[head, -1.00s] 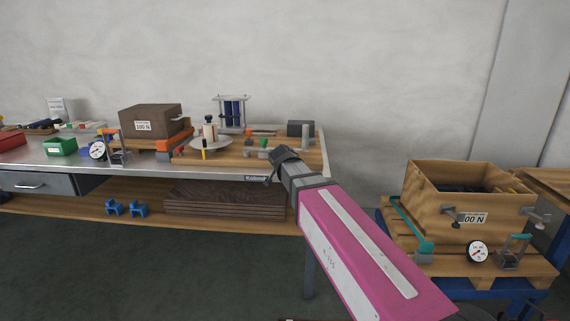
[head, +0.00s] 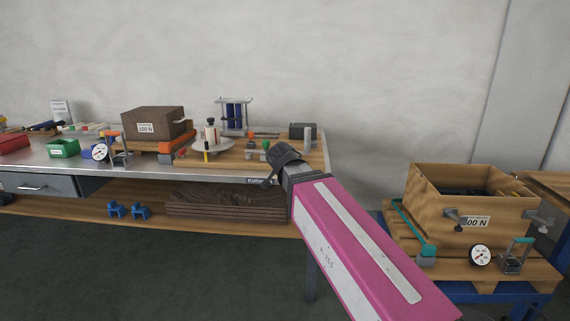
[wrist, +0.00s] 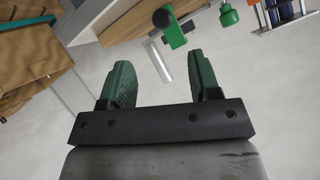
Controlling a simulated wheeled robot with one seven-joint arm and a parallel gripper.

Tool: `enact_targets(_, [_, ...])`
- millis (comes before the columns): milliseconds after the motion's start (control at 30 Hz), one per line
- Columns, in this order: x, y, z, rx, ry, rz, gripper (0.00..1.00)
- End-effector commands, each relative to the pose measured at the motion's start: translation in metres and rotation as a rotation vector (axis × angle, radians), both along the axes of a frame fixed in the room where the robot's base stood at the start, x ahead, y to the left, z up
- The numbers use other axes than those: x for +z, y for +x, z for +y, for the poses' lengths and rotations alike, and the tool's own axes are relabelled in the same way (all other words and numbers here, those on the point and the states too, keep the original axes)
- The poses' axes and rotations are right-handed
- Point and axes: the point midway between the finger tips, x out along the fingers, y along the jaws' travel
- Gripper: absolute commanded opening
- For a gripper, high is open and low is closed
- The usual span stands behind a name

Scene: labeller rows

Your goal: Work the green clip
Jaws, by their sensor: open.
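The green clip (wrist: 176,32), a green piece with a dark round knob, shows at the top of the wrist view, beyond my fingers. A small green shape that may be part of it shows on the wooden board in the head view (head: 266,145). My gripper (wrist: 162,80) is open, with its two green-padded fingers apart and nothing between them. In the head view my gripper (head: 272,166) is at the board's front right edge, apart from the clip; its fingertips are hard to make out there.
A pale metal post (wrist: 157,60) stands beside the clip, and a green knob (wrist: 228,15) is to its right. The wooden board (head: 240,158) also carries a round plate (head: 212,143) and a blue-columned stand (head: 234,115). A wooden crate (head: 470,205) stands on a pallet at right.

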Motion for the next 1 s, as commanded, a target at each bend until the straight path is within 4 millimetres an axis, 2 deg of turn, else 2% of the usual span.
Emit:
enact_targets(33, [0.000, 0.000, 0.000, 0.000, -0.001, 0.000, 0.44])
enact_targets(167, [0.001, 0.003, 0.000, 0.013, -0.032, 0.014, 0.02])
enact_targets(200, [0.002, 0.005, 0.000, 0.024, -0.058, 0.024, 0.00])
enact_targets(367, [0.008, 0.015, -0.003, 0.109, -0.230, 0.102, 0.00])
enact_targets(567, [0.017, 0.027, -0.006, 0.296, -0.498, 0.241, 0.00])
enact_targets(767, [0.030, 0.035, -0.007, 0.551, -0.748, 0.373, 0.00])
enact_targets(1000, [0.049, 0.041, -0.006, 0.929, -1.007, 0.487, 0.00])
